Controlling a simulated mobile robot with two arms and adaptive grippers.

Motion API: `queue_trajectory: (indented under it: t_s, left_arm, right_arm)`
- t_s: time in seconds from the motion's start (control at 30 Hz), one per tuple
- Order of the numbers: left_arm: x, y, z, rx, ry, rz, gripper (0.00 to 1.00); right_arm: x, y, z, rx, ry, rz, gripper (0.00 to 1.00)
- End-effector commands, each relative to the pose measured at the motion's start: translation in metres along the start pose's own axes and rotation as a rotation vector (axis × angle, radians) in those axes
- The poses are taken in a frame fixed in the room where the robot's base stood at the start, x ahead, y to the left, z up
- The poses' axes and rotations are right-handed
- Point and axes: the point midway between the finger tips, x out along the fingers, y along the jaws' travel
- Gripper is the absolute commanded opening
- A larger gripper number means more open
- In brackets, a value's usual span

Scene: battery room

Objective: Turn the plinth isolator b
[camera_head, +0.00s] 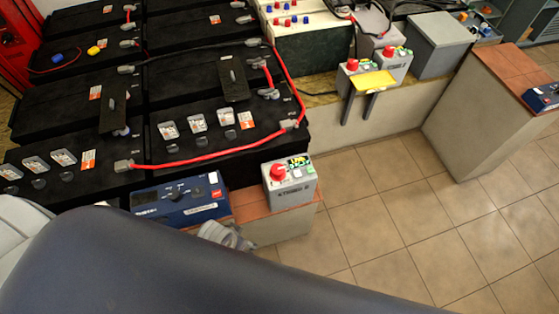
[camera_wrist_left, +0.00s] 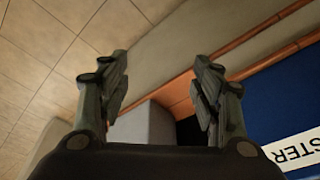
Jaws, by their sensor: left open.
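A light grey isolator box (camera_head: 290,187) with a red knob (camera_head: 277,172) and a small display stands on the terracotta-topped plinth (camera_head: 250,208), to the right of a blue tester. No letter "b" can be read on it. Two similar grey boxes with red knobs (camera_head: 353,65) (camera_head: 388,51) stand further back on a ledge. My left gripper (camera_head: 228,236) is partly hidden by my arm, low in front of the plinth. In the left wrist view, the left gripper (camera_wrist_left: 162,88) is open and empty; a grey box (camera_wrist_left: 146,132) shows between its fingers, its knob not visible.
The blue tester (camera_head: 180,200) sits on the plinth beside the isolator and shows close in the left wrist view (camera_wrist_left: 285,110). Black batteries (camera_head: 75,110) with a red cable (camera_head: 215,157) fill the left. Tiled floor (camera_head: 400,210) is clear at right. Another plinth (camera_head: 480,120) stands beyond.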

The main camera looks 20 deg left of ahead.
Motion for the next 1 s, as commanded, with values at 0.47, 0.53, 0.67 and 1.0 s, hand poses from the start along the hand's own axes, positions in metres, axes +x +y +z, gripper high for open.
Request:
queue_trajectory:
  t_s: [0.47,0.53,0.67,1.0]
  left_arm:
    - [-0.145,0.032,-0.108,-0.015,0.028,0.103,0.59]
    - [-0.147,0.039,-0.122,-0.015,0.015,0.12,0.59]
    - [-0.145,0.047,-0.15,-0.015,-0.02,0.141,0.59]
    - [-0.131,0.031,-0.238,-0.088,-0.16,0.092,0.59]
  right_arm:
    - [-0.029,0.006,0.004,0.0,-0.012,0.007,0.4]
    - [-0.031,0.007,0.004,0.0,-0.012,0.007,0.4]
    - [-0.032,0.007,0.004,0.001,-0.012,0.008,0.4]
    - [-0.033,0.007,0.004,0.001,-0.012,0.007,0.4]
